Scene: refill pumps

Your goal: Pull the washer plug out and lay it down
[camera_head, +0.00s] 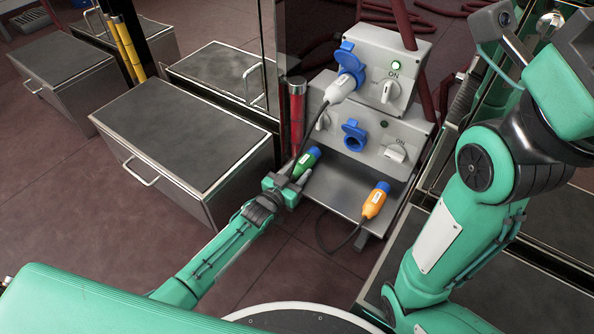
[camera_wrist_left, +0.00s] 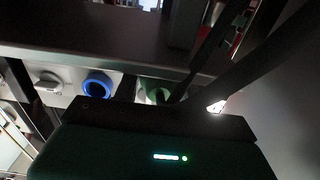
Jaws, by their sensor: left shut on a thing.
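My left gripper (camera_head: 291,183) is shut on a green plug (camera_head: 306,163) with a blue end and holds it at the left edge of the shelf below the sockets. The green plug also shows in the left wrist view (camera_wrist_left: 157,92). A white plug (camera_head: 341,88) sits in the upper blue socket (camera_head: 350,59), its dark cable hanging down. The lower blue socket (camera_head: 354,136) is empty, and it shows in the left wrist view (camera_wrist_left: 97,84). An orange plug (camera_head: 376,201) lies on the metal shelf. The plug labels are too small to read. My right gripper is out of view.
The metal shelf (camera_head: 335,193) has bare room between the green and orange plugs. Rotary switches (camera_head: 390,91) sit beside the sockets. A red post (camera_head: 297,112) stands left of the socket boxes. A grey-topped metal box (camera_head: 185,135) stands further left.

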